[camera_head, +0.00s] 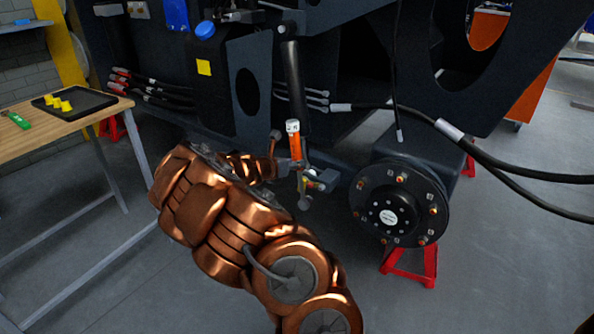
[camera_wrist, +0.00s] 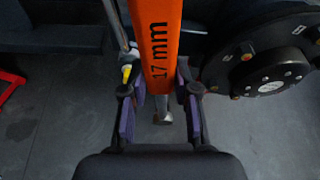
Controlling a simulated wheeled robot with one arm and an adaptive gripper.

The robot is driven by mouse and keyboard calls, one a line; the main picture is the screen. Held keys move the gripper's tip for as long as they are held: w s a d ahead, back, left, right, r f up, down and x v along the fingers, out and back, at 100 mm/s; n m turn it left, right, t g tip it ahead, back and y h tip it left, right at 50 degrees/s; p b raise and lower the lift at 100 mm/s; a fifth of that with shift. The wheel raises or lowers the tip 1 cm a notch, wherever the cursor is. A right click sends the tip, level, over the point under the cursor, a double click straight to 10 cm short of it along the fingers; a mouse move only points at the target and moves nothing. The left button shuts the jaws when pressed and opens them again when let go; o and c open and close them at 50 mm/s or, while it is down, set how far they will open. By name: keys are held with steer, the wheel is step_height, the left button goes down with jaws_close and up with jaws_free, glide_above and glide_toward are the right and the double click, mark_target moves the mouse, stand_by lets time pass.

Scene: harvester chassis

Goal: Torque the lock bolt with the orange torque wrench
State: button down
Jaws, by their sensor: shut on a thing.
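The orange torque wrench (camera_head: 295,147) stands roughly upright, with a white-capped end at the top, close to the dark chassis. In the wrist view its orange body (camera_wrist: 158,42) reads "17 mm" and a metal end (camera_wrist: 162,110) shows below it. My gripper (camera_head: 300,172) is shut on the wrench; its two pads (camera_wrist: 160,112) lie on either side in the wrist view. A small yellow fitting (camera_wrist: 127,71) on a thin rod is just left of the wrench. I cannot make out the lock bolt or whether the wrench touches it.
The round black hub (camera_head: 400,218) with several bolts is close on the right, above a red stand (camera_head: 410,268). Black hoses (camera_head: 490,160) cross at right. A wooden bench (camera_head: 40,140) with a black tray (camera_head: 92,105) stands at left.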

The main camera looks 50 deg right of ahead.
steer(key=shift+s+d+f, duration=0.15)
steer(key=shift+d+f, duration=0.1)
steer(key=shift+d, duration=0.05)
steer(key=shift+r, duration=0.15)
steer(key=shift+r+p, duration=0.3)
steer(key=shift+p, duration=0.45)
steer(key=d, duration=0.4)
steer(key=shift+w+d+f, duration=0.15)
steer(key=shift+w+d, duration=0.1)
steer(key=shift+d, duration=0.1)
steer(key=shift+p, duration=0.55)
steer(key=shift+d, duration=1.1)
stand_by(0.6)
